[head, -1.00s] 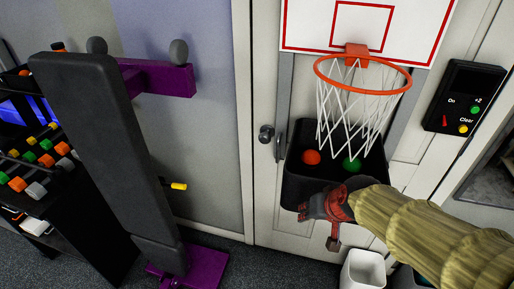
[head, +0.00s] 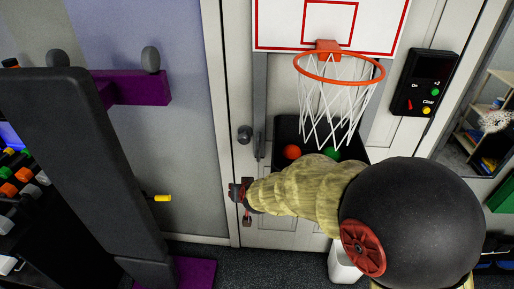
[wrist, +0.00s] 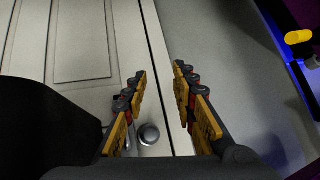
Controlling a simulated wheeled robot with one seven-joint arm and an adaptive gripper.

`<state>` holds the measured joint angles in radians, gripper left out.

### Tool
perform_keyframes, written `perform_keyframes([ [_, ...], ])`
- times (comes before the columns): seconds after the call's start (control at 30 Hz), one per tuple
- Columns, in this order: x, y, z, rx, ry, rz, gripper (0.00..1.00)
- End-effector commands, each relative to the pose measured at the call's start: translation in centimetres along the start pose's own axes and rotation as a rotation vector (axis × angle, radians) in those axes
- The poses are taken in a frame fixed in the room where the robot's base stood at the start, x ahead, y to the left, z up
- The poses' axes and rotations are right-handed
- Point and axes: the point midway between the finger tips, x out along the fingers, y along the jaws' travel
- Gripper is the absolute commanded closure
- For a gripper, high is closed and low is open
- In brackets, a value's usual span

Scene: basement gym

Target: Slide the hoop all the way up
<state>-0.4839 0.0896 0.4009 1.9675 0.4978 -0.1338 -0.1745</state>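The orange hoop (head: 376,79) with its white net (head: 335,105) is mounted on the white backboard (head: 285,25), which has red lines and hangs on the door. My gripper (head: 243,195) is left of and well below the hoop, near the door's left edge, and does not touch the hoop. In the wrist view my gripper (wrist: 160,108) has its yellow-padded fingers apart, with nothing between them. The hoop is outside the wrist view.
A door knob (wrist: 149,134) is near my fingers in the wrist view. A black control box (head: 420,85) is at right. A padded bench (head: 75,150) stands at left.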

Motion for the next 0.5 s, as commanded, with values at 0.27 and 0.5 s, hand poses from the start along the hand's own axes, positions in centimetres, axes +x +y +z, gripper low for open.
perform_keyframes([
  [0.27, 5.3, 1.1, -7.0, 0.021, 0.364, 0.144, 0.73],
  [0.5, 5.9, 4.0, -10.4, 0.014, 0.672, 0.365, 0.73],
])
